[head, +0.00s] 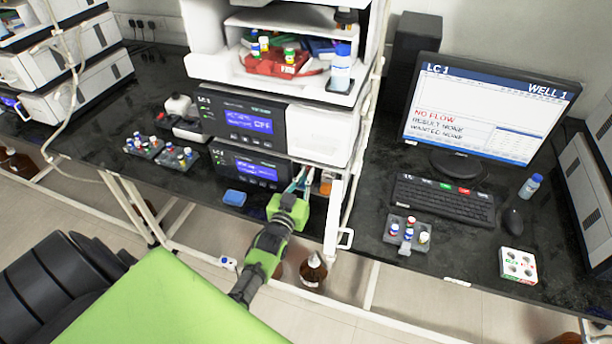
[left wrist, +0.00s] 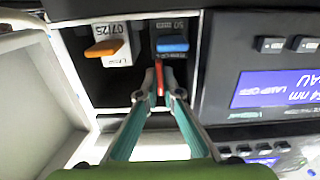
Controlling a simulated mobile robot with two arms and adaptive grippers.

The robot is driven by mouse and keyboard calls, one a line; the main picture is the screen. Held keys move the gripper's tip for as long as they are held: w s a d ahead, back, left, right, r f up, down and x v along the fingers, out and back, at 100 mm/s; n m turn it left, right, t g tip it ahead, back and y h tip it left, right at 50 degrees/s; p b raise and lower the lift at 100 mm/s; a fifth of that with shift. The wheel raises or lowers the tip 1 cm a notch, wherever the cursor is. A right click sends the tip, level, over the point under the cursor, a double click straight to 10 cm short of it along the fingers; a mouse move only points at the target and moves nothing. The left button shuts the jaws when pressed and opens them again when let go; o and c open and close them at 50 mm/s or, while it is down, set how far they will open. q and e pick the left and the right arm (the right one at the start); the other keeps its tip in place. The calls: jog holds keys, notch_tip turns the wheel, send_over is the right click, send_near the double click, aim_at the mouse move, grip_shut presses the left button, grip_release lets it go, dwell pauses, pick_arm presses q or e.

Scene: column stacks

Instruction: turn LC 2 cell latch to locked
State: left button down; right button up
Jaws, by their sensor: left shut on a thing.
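My left gripper (head: 299,182) reaches into an open bay at the right end of the lower LC unit (head: 247,166). In the left wrist view its fingertips (left wrist: 160,88) are shut on a thin red lever (left wrist: 160,76), which points along the fingers. The fingertips hide part of the red lever. I cannot read any "LC 2" marking. My right gripper is not in view.
The bay's white door (head: 334,215) stands open to the right of my left gripper. An upper LC 1 unit (head: 245,119) sits above. A keyboard (head: 443,201) and monitor are at right.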

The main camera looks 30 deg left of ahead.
pick_arm(q)
jog(key=c, duration=2.2)
grip_release()
jog(key=shift+w+r, duration=0.1)
jog(key=v, duration=1.2)
jog(key=shift+f, duration=0.25)
